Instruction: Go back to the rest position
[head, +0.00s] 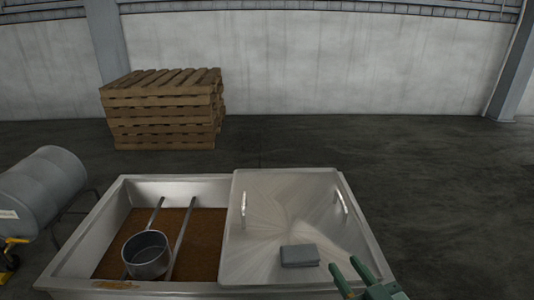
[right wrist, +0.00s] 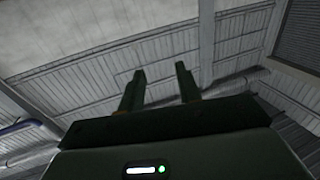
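My right gripper (head: 347,272) is at the lower right of the head view, in front of the tank's lid near its right front corner. Its two green fingers are apart with nothing between them. In the right wrist view the fingers (right wrist: 160,82) point up toward the ceiling, open and empty. My left gripper does not show in the head view.
A steel tank (head: 75,240) holds brown contents, a grey pot (head: 146,256) and two bars. A lid (head: 285,215) with two handles covers its right part, bearing a grey block (head: 299,255). Pallets (head: 162,110) stand behind; a grey drum (head: 42,190) lies left. Floor at right is clear.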

